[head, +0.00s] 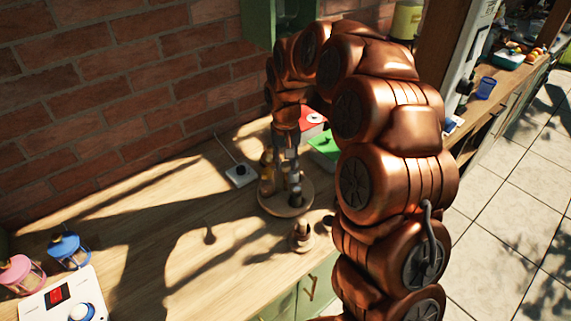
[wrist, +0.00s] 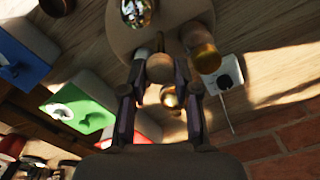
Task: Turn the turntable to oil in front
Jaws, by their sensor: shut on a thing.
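The turntable (head: 272,207) is a round wooden disc on the counter near the wall. It also shows in the wrist view (wrist: 118,38), at the top. An amber bottle (wrist: 203,54), probably the oil, stands on its wall side, at the left of the disc in the head view (head: 266,174). A silvery shiny container (wrist: 137,11) also stands on the disc. My gripper (wrist: 160,76) is over the disc, pointing down, its fingers shut on a round wooden knob (wrist: 160,66). A shiny brass ball (wrist: 171,97) shows between the fingers. The fingers partly hide what stands behind them.
A small wooden stand (head: 301,239) is at the counter's front edge. Green (head: 324,146) and red (head: 312,117) items are behind. Pink (head: 21,272) and blue (head: 69,249) canisters stand far left; the mid-left counter is clear.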

